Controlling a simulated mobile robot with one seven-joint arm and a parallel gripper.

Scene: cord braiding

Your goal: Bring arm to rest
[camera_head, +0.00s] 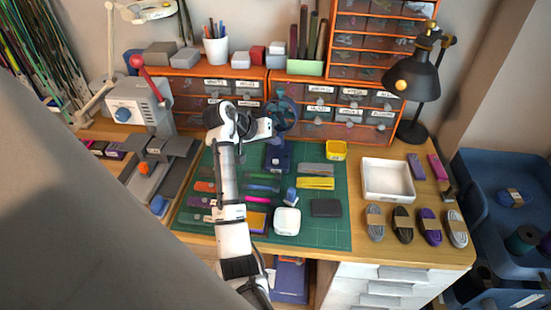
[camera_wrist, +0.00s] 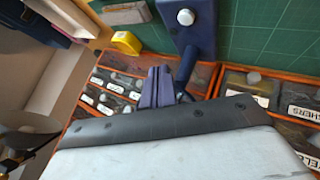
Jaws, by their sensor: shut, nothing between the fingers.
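My arm (camera_head: 230,190) reaches up over the green cutting mat (camera_head: 335,235) in the head view, with its white wrist (camera_head: 262,128) in front of the drawers. In the wrist view, the two bluish fingers of my gripper (camera_wrist: 156,88) are close together, shut and empty. The fingers are hard to make out in the head view. A dark blue stand (camera_head: 278,160) with a round blue head is on the mat's far side, close to my wrist. Its base also shows in the wrist view (camera_wrist: 188,38). I cannot tell whether they touch.
Orange drawer units (camera_head: 345,112) line the back. A black lamp (camera_head: 415,85) and a white tray (camera_head: 388,180) stand right, with several cord bundles in front. A lever press (camera_head: 150,105) stands left.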

